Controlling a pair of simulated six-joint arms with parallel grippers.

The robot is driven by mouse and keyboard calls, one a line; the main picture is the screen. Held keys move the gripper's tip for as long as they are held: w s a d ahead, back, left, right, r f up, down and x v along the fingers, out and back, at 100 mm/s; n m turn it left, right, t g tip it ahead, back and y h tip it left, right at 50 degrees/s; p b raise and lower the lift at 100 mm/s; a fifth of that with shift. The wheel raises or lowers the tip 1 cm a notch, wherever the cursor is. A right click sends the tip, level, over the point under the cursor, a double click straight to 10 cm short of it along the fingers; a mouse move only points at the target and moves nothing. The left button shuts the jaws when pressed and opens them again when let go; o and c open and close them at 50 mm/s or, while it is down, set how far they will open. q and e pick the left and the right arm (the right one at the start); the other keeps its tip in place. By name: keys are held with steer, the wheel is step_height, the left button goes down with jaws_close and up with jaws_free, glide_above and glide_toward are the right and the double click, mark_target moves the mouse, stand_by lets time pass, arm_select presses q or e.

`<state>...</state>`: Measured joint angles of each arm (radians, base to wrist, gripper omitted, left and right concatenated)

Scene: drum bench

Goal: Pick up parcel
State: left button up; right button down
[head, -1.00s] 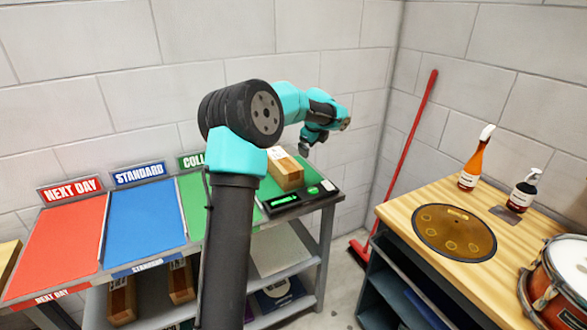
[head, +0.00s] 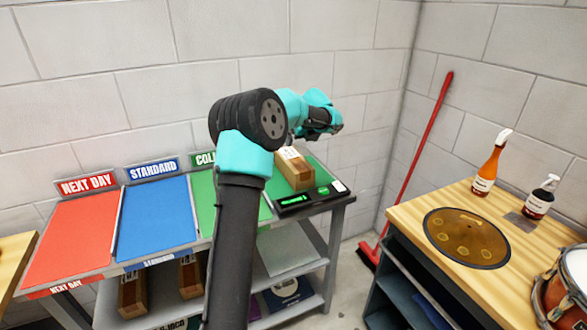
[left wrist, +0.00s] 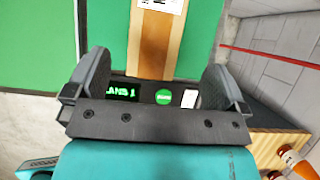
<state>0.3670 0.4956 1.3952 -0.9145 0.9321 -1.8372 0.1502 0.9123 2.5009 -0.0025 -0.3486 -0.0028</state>
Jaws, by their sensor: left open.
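The parcel (head: 296,169) is a brown cardboard box with a white label on top. In the left wrist view my left gripper (left wrist: 158,82) is open and empty. One end of the parcel (left wrist: 155,45) shows between its fingers, with a gap on each side. I cannot tell the exact height between them. My right gripper is not in view.
The scale's display (left wrist: 122,91) glows green. Red (head: 70,240), blue (head: 155,215) and green (head: 207,203) lanes lie to the left. Boxes sit on the shelf below. A wooden bench at right holds a round brass-coloured plate (head: 466,238), two bottles and a drum (head: 575,285).

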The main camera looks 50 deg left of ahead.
arm_select(q)
glide_toward(293, 158)
steer(key=x, duration=0.5)
steer(key=shift+d, duration=0.15)
steer(key=shift+x, duration=2.65)
steer(key=shift+r, duration=0.1)
steer(key=c, duration=1.3)
steer(key=shift+r, duration=0.1)
